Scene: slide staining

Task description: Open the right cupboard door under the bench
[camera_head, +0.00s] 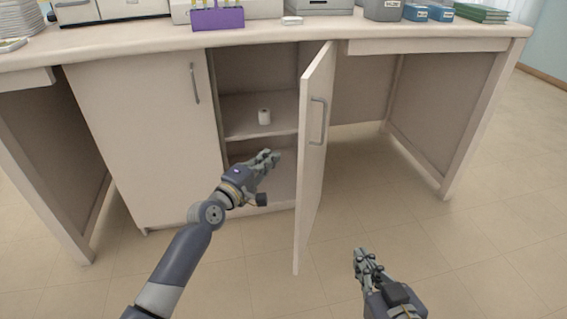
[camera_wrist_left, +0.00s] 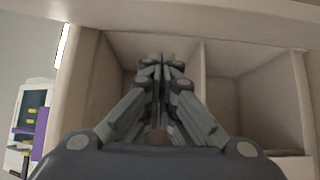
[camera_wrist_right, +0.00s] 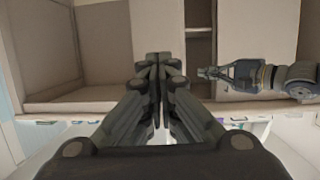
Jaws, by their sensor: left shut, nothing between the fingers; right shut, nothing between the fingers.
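The right cupboard door (camera_head: 312,160) stands wide open, swung out toward me, with its grey bar handle (camera_head: 317,121) on the face turned to the right.
The left cupboard door (camera_head: 150,140) is closed. On the bench top (camera_head: 270,34) stand a purple rack (camera_head: 217,18), a grey container (camera_head: 384,9), blue boxes (camera_head: 428,13) and green folders (camera_head: 481,12). Open knee space and clear floor (camera_head: 430,250) lie right of the door.

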